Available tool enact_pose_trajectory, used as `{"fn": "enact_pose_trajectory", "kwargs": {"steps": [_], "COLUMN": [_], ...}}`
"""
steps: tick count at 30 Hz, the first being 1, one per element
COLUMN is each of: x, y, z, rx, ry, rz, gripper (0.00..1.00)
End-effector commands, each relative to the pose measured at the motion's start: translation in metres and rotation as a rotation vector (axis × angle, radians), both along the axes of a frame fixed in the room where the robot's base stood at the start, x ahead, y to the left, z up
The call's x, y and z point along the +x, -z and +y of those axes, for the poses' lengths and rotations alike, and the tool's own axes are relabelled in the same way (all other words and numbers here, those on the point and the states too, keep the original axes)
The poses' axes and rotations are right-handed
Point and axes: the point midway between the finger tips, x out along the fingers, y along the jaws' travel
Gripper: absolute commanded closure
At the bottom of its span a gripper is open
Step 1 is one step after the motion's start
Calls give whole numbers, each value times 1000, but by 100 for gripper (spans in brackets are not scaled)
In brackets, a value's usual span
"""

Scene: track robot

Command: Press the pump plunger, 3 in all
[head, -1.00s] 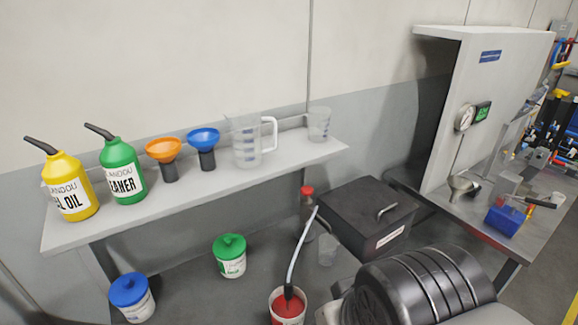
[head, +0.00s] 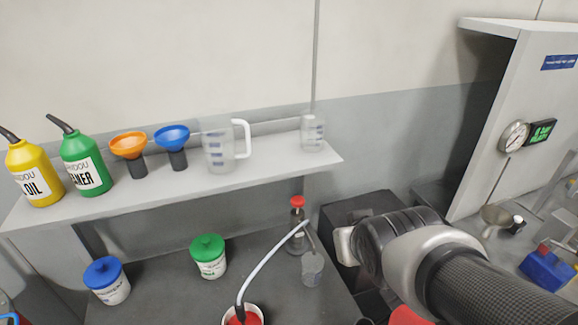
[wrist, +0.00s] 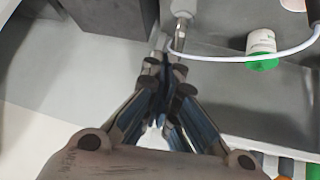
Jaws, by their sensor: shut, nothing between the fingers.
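The pump, a slim dark-and-clear cylinder (head: 298,234) with a red plunger knob (head: 297,201) on top, stands upright on the dark bench. A pale hose (head: 268,257) joins it and runs to a container with red contents (head: 243,318) at the bottom edge. In the wrist view, my gripper (wrist: 163,75) is shut and empty. The hose (wrist: 225,58) passes just beyond its tips. A pale and metal upright piece (wrist: 181,22), which may be part of the pump, shows past the tips. In the head view my arm comes in from the right; the gripper itself is hidden.
A clear cup (head: 312,268) stands close beside the pump. Blue-lidded (head: 107,281) and green-lidded (head: 208,257) tubs stand to the left. A shelf (head: 270,174) with bottles, funnels and jugs runs above. A black box (head: 352,208) sits behind my arm.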

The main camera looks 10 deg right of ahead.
Motion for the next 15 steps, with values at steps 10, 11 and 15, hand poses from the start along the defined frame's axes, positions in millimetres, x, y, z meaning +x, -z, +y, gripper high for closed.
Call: {"fn": "enact_pose_trajectory", "kwargs": {"steps": [10, 11, 15], "x": [105, 113, 141], "y": [20, 22, 31], "z": [-3, -1, 7], "rx": [-5, 1, 41], "ry": [-97, -108, -162], "rz": [-267, -293, -408], "gripper": [100, 100, 100]}}
